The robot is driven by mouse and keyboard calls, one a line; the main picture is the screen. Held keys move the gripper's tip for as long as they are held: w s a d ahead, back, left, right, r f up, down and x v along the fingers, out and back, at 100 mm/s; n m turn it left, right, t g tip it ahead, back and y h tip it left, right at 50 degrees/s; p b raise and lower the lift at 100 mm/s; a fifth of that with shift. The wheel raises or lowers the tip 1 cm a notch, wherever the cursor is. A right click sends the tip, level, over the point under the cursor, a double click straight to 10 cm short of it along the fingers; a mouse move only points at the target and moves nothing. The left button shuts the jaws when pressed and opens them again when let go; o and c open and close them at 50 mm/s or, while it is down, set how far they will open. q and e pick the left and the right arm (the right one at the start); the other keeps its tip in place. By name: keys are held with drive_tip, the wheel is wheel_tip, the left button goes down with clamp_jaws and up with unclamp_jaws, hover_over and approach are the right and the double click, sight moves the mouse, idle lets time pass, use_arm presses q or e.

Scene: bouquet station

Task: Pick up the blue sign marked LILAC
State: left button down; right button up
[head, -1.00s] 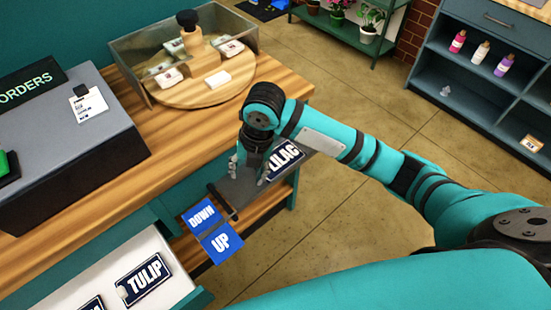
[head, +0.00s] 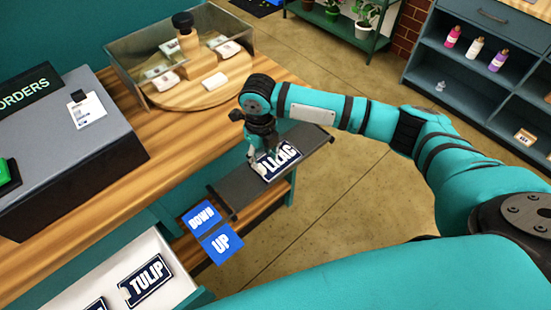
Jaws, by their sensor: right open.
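The dark blue sign marked LILAC (head: 284,158) lies flat on a grey shelf (head: 235,195) that juts from the side of the wooden counter. My right gripper (head: 256,160) is just above the sign's left end, pointing down, with its fingers apart. It partly covers the sign's left end, and I cannot tell whether the fingers touch it. My left gripper is not in the head view.
Blue DOWN (head: 202,217) and UP (head: 221,243) signs are at the shelf's front end. An open drawer (head: 125,250) holds a TULIP sign (head: 145,281). A glass-sided box (head: 150,55) with a round wooden board (head: 205,90) stands on the counter.

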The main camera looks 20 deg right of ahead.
sight(263, 170)
drive_tip(key=shift+f, duration=0.9)
wheel_tip(263, 170, down, 5)
drive_tip(key=shift+w+r+p, duration=0.1)
drive_tip(key=shift+r+p, duration=0.05)
drive_tip(key=shift+p, duration=0.8)
drive_tip(key=shift+f, duration=0.35)
drive_tip(key=shift+c, duration=0.4)
clamp_jaws()
